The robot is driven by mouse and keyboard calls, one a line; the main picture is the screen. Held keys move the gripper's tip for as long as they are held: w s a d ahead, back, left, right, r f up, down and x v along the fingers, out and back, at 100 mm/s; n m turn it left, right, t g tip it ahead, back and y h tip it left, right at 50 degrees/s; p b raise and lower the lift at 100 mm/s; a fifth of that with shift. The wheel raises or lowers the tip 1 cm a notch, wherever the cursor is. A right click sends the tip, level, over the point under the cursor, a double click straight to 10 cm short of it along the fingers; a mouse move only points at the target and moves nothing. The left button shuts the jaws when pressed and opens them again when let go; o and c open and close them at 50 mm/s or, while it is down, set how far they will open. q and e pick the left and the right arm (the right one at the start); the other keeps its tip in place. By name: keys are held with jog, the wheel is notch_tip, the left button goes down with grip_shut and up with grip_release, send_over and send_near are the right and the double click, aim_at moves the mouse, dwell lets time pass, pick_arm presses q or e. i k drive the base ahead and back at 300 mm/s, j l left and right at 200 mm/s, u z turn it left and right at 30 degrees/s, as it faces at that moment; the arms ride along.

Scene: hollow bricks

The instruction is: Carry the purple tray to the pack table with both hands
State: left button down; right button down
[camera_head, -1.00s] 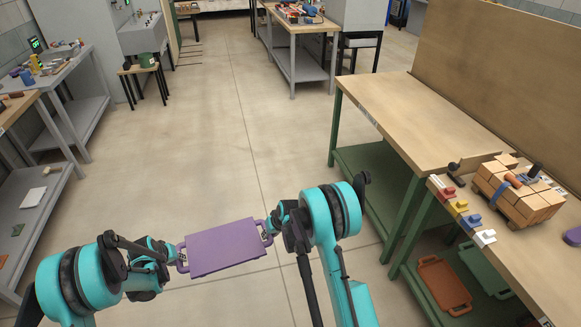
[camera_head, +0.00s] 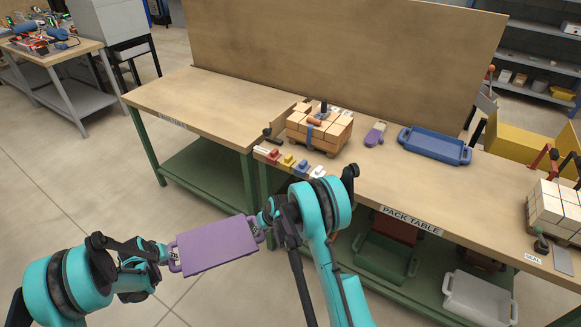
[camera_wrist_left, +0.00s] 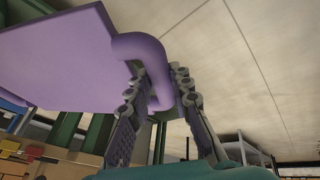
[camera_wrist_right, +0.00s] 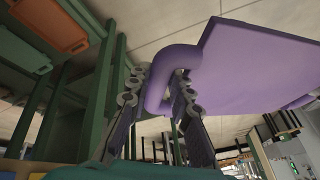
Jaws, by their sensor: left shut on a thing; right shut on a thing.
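The purple tray (camera_head: 215,245) hangs level in the air between my two grippers, in front of the table. My left gripper (camera_head: 170,258) is shut on the handle at the tray's left end; in the left wrist view the fingers (camera_wrist_left: 158,92) close around the purple loop. My right gripper (camera_head: 264,228) is shut on the handle at the right end, and the right wrist view shows its fingers (camera_wrist_right: 160,92) around that loop. The pack table (camera_head: 400,190) has a wooden top with a "PACK TABLE" label on its front edge. The tray is apart from it.
On the pack table stand a pallet of wooden blocks (camera_head: 320,128), small coloured pieces (camera_head: 290,162), a purple item (camera_head: 375,134) and a blue tray (camera_head: 435,145). A second pallet (camera_head: 555,212) is at the right. A bare wooden table (camera_head: 215,105) adjoins at the left.

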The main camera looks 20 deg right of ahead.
aim_at(422, 188)
jog(key=z, duration=1.5)
